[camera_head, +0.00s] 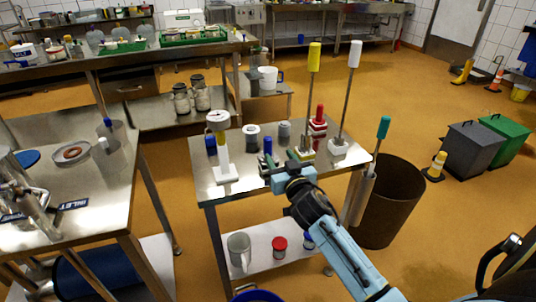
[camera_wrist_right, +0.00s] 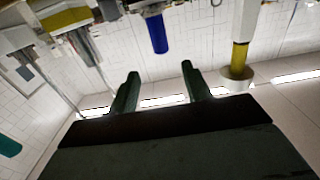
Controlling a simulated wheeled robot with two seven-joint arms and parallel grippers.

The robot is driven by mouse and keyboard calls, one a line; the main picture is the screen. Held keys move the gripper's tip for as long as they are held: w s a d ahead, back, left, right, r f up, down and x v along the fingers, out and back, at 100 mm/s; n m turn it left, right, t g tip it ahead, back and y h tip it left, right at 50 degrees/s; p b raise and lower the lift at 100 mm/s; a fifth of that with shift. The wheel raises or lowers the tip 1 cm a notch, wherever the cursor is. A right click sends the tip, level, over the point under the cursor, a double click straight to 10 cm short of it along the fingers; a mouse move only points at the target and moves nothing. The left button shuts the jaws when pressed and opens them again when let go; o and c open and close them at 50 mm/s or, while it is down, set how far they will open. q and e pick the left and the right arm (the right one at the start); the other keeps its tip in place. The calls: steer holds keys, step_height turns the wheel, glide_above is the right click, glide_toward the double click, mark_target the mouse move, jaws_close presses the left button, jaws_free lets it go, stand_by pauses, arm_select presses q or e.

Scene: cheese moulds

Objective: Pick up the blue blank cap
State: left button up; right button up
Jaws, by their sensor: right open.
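A blue cylinder (camera_head: 267,145), likely the blue blank cap, stands on the steel table (camera_head: 228,196), right of a white stand with a round dial (camera_head: 222,150). In the right wrist view, which looks upside down, the blue cylinder (camera_wrist_right: 157,33) is beyond the gap between my fingers. My right gripper (camera_head: 268,173) is open and empty on the near side of that cylinder, apart from it. It also shows in the right wrist view (camera_wrist_right: 160,72). Another blue piece (camera_head: 211,146) stands behind the white stand, partly hidden. My left gripper is out of view.
Close by stand a dark-and-white cup (camera_head: 252,136), a grey cup (camera_head: 284,132), a red piece (camera_head: 319,126) and yellow- and white-handled rods (camera_head: 314,58) in bases. A brown bin (camera_head: 393,205) stands right of the table. The table's front left is clear.

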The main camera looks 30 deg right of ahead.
mark_target(269, 143)
steer(key=x, duration=0.4)
steer(key=shift+w+f+b, duration=0.1)
steer(key=shift+w+b, duration=0.2)
steer(key=shift+w+d, duration=0.1)
steer(key=shift+w, duration=0.3)
steer(key=shift+b+x, duration=0.35)
steer(key=shift+x, duration=0.7)
steer(key=shift+b+x, duration=0.3)
steer(key=shift+x, duration=0.85)
steer(key=shift+w+f, duration=0.1)
steer(key=shift+w, duration=0.3)
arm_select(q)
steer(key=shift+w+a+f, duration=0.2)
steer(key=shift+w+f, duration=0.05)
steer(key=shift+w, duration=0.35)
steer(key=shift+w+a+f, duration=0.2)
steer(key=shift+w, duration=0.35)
arm_select(e)
jaws_close()
